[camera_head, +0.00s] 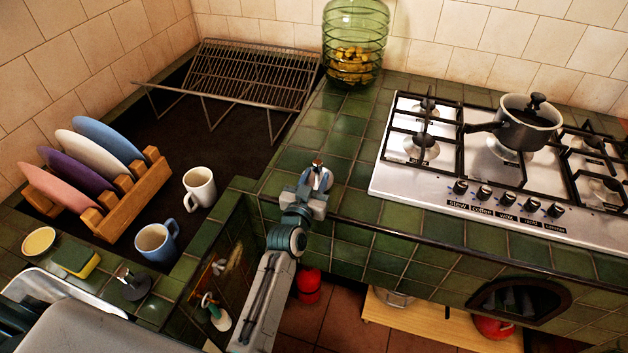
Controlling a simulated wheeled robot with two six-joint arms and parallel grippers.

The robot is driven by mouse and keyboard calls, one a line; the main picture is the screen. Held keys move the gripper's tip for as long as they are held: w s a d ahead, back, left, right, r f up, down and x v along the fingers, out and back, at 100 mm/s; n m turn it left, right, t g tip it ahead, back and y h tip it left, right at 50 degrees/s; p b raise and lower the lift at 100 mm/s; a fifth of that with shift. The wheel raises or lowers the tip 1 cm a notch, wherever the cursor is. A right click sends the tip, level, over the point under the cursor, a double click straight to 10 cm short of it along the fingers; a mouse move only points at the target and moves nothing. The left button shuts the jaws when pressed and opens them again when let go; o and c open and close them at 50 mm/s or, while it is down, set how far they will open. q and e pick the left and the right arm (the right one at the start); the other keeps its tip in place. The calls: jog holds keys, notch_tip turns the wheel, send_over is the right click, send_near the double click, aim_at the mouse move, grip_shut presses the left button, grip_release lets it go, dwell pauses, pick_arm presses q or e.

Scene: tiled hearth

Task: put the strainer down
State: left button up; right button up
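I cannot make out a strainer in the head view. My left gripper (317,172) is over the green tiled counter (345,145), between the dark recessed area and the stove. Its fingers point away from me, and a small shiny bit with an orange tint shows at their tips. I cannot tell whether this is part of the gripper or something held. The finger gap is too small to read. My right gripper is not in view.
A gas stove (455,165) with a dark saucepan (525,128) stands right. A green glass jar (355,45) and wire rack (245,75) are behind. A wooden plate rack (130,205), white mug (199,187) and blue mug (155,241) stand left. Green tiles left of the stove are clear.

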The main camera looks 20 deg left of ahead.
pick_arm(q)
jog(key=shift+r, duration=0.2)
jog(key=s+b, duration=0.4)
jog(key=s, duration=0.8)
jog(key=shift+a, duration=0.2)
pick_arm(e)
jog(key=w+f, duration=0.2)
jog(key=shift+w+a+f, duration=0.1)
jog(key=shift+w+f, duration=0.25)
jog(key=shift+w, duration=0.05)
pick_arm(q)
jog(key=shift+f, duration=0.1)
